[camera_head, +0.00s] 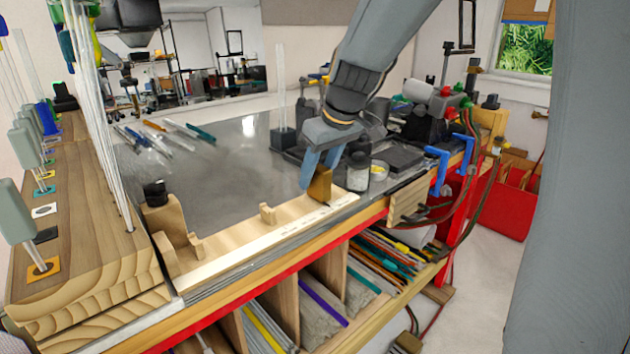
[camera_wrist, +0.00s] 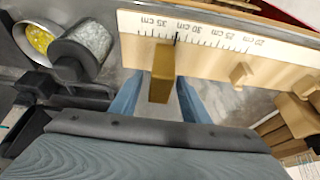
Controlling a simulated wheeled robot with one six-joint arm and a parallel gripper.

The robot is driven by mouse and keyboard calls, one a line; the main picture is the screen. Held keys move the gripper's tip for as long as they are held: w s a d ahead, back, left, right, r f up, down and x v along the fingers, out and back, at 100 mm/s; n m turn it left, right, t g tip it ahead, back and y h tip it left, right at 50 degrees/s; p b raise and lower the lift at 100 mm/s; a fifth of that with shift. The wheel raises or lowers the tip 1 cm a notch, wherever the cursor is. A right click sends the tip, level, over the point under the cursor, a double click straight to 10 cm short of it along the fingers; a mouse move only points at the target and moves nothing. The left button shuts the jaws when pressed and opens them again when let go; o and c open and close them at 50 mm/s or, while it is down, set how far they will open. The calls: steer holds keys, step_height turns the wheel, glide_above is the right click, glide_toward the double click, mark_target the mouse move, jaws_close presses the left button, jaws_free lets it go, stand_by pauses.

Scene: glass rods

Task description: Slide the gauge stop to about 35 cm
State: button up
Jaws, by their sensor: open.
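The gauge stop, a small brown wooden block (camera_head: 321,186), stands on the pale wooden gauge board (camera_head: 240,243) near its right end. In the wrist view the stop (camera_wrist: 161,75) is beside the upside-down "35 cm" label on the printed scale (camera_wrist: 200,33). A dark line crosses the scale just right of the stop; the exact reading cannot be told. My gripper (camera_head: 318,166) is over the stop with its blue fingers apart. In the wrist view one finger of my gripper (camera_wrist: 157,92) shows on each side of the stop, with gaps visible.
A fixed wooden peg (camera_head: 267,214) stands mid-board, and a wooden block with a black knob (camera_head: 160,205) is at the left end. Glass rods rise at the left.

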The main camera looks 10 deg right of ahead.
mark_target(320, 167)
steer(key=v, duration=0.5)
steer(key=shift+r+b, duration=0.2)
steer(key=shift+b, duration=0.2)
steer(key=shift+s+r, duration=0.1)
steer(key=shift+p+x, duration=2.1)
steer(key=shift+p, duration=1.9)
steer(key=shift+c, duration=0.4)
jaws_close()
